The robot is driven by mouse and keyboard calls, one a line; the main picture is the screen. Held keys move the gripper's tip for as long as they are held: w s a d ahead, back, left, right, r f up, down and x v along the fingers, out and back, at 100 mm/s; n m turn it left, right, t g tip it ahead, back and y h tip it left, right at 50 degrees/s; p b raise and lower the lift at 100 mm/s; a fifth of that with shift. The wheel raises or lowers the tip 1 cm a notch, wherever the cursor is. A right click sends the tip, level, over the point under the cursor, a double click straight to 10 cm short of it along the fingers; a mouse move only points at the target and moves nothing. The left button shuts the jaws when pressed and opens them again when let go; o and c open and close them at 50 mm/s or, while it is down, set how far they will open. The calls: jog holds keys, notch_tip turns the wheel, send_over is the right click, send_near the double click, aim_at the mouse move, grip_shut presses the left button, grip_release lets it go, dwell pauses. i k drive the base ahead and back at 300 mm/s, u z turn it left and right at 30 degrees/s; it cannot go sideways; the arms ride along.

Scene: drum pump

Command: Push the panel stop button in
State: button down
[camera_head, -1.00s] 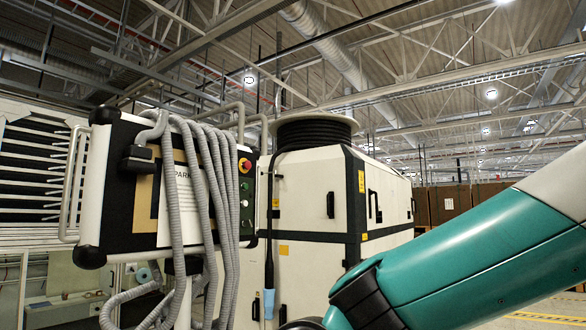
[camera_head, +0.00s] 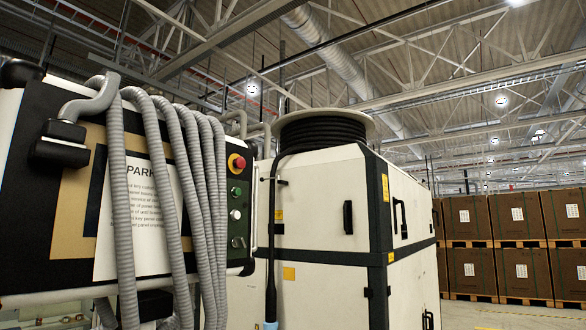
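The panel (camera_head: 40,250) stands close on the left, a light box with black edging and a paper notice (camera_head: 148,205) that begins "PARK". On its right side strip is a red stop button (camera_head: 237,162) with a yellow collar. Below the button are a green button (camera_head: 236,193), a white button (camera_head: 235,214) and a dark switch (camera_head: 238,242). I cannot tell how far in the stop button sits. My gripper is not in view.
Grey corrugated hoses (camera_head: 170,160) hang over the panel front, just left of the buttons. A large white cabinet (camera_head: 325,205) with a coiled black hose (camera_head: 320,132) on top stands right of the panel. Stacked brown boxes (camera_head: 470,220) stand at the far right, with open floor before them.

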aim_at(240, 162)
jog(key=u, duration=0.3)
jog(key=i, duration=0.95)
jog(key=u, duration=0.8)
